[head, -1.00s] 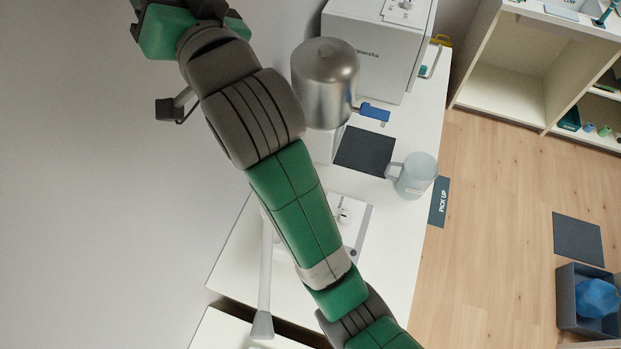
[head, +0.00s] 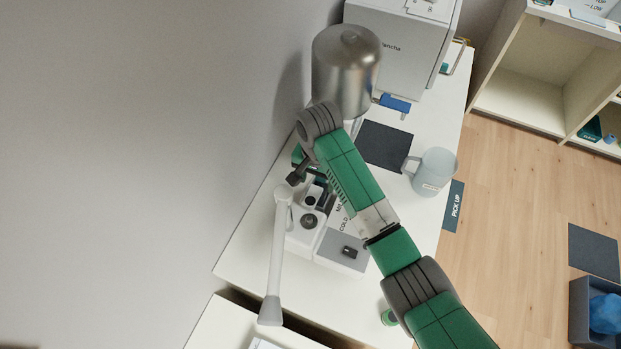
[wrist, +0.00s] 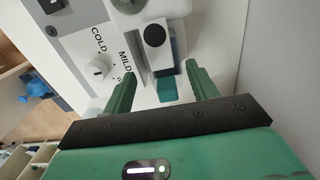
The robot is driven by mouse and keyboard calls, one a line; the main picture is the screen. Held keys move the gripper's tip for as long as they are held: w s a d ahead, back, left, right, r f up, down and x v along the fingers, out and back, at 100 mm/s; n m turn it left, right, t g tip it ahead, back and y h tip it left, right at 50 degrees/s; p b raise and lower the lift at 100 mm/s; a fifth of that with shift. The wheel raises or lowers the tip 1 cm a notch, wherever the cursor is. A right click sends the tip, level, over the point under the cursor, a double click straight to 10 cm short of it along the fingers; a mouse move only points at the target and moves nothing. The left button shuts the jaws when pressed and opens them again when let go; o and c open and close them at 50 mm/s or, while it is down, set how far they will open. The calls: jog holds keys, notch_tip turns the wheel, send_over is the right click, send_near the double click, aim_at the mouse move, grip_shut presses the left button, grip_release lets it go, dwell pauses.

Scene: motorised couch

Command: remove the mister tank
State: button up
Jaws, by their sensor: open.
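The mister unit (head: 300,237) is a white body on the counter with dark round parts on top and a pale pipe-like arm (head: 275,255) beside it. In the wrist view, a white piece with a black round cap (wrist: 155,36) stands ahead of my gripper (wrist: 160,78), with a teal part (wrist: 167,88) below it. I cannot tell for certain which of these is the mister tank. My gripper is open, its two green fingers apart on either side of the teal part, with nothing visibly held. In the head view my arm largely hides the gripper.
A control panel (wrist: 85,45) marked COLD and MILD has a white knob (wrist: 98,68). A metal canister (head: 345,75), a dark mat (head: 384,145) and a mug (head: 434,172) stand farther along the counter. The wall is close on the left in the head view.

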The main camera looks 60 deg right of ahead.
aim_at(316, 188)
jog(key=shift+w+f+b, duration=0.1)
jog(key=shift+f+b, duration=0.35)
jog(key=shift+f, duration=3.35)
